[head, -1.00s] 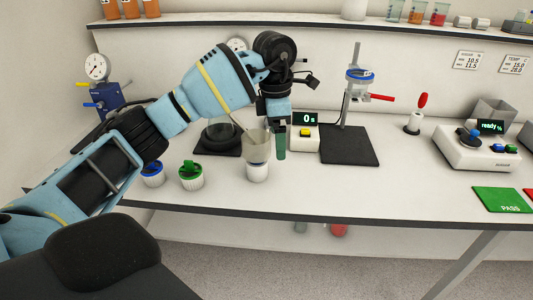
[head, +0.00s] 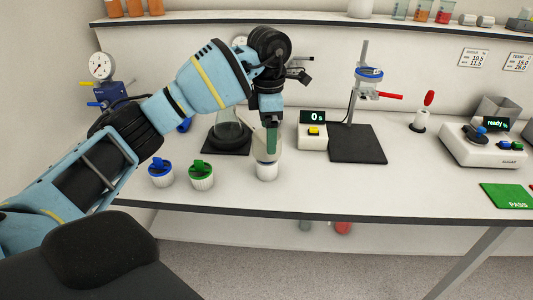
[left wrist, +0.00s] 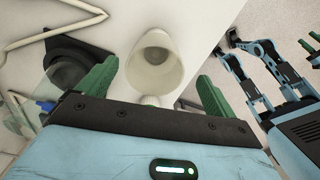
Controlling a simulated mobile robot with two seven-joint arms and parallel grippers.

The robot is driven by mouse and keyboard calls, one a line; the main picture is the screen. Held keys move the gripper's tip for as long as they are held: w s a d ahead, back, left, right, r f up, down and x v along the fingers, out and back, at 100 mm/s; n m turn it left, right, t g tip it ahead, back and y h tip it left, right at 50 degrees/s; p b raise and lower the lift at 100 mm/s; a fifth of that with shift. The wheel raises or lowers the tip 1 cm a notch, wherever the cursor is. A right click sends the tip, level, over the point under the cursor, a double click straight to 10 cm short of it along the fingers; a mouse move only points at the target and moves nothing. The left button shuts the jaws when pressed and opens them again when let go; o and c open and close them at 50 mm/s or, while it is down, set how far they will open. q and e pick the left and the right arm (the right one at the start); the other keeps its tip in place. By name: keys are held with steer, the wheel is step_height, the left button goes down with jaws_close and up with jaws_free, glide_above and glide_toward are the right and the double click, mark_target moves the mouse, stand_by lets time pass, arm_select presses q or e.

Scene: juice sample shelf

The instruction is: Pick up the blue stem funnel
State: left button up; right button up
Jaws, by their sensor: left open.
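My left gripper (head: 271,140) points down with its green fingers at a pale, translucent funnel-shaped cup (head: 260,148), which stands on a small white jar (head: 267,171). In the left wrist view the left gripper (left wrist: 158,76) is open, with the cup (left wrist: 155,70) between and slightly beyond its spread fingers; I see no grip on it. The cup's stem is hidden, so I cannot tell its colour. A white ribbed cup with a blue top (head: 160,172) stands to the left. Green fingers, apparently of my right gripper (left wrist: 311,52), show at the wrist view's right edge.
A white ribbed cup with a green top (head: 201,175) stands beside the blue-topped one. A clear flask (head: 228,128) on a black plate is close behind the gripper. A timer (head: 312,132) and a stand (head: 357,142) are to the right. The front middle of the table is clear.

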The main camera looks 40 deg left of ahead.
mark_target(265, 149)
arm_select(q)
steer(key=shift+a+f, duration=0.15)
steer(key=shift+f, duration=0.75)
steer(key=shift+a+f, duration=0.2)
steer(key=shift+f, duration=0.7)
steer(key=shift+a+f, duration=0.15)
steer(key=shift+f, duration=1.2)
steer(key=c, duration=1.1)
